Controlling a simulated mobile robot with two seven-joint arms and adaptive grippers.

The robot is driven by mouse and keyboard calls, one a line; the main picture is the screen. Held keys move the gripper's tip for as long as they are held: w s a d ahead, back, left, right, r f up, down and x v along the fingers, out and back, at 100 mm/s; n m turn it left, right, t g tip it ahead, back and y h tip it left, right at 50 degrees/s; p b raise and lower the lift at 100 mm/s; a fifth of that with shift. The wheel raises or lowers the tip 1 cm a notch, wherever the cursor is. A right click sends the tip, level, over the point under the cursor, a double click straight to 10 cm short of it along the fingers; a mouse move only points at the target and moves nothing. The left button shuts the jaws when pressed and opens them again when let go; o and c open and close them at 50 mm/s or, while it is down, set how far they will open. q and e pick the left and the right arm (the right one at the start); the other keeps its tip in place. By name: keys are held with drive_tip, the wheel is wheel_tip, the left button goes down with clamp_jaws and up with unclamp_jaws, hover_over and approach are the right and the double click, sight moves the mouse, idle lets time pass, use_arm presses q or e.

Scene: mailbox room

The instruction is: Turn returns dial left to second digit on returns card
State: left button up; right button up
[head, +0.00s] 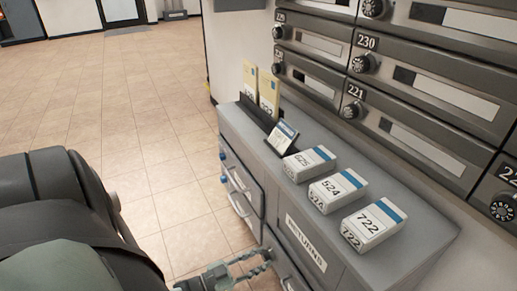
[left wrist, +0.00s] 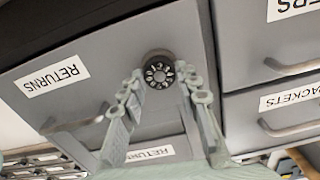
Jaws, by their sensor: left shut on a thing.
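The returns dial (left wrist: 159,72) is a dark round knob with a numbered face on the grey returns drawer front (left wrist: 100,95). My left gripper (left wrist: 162,80) has its two green-grey fingers on either side of the dial and is shut on it; the numbers are too small to read. In the head view the left gripper (head: 258,262) is low beside the cabinet front, and the dial is hidden there. A small tilted card (head: 282,137) stands on the cabinet top; I cannot read its digits or tell whether it is the returns card. My right gripper is not in view.
White boxes marked 625 (head: 310,163), 524 (head: 338,190) and 722 (head: 368,224) stand on the grey cabinet (head: 425,245). Yellow cards (head: 268,92) stand in a dark holder behind. Mailboxes (head: 410,90) line the wall. The tiled floor (head: 150,130) at left is clear.

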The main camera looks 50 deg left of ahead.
use_arm(q)
drive_tip(key=n, duration=1.1)
drive_tip(key=shift+a, duration=0.1)
drive_tip(key=n, duration=0.3)
drive_tip(key=shift+f+n, duration=0.1)
drive_tip(key=shift+n, duration=0.2)
drive_tip(key=n, duration=1)
drive_tip(key=o, duration=1.2)
drive_tip(key=shift+c, duration=0.2)
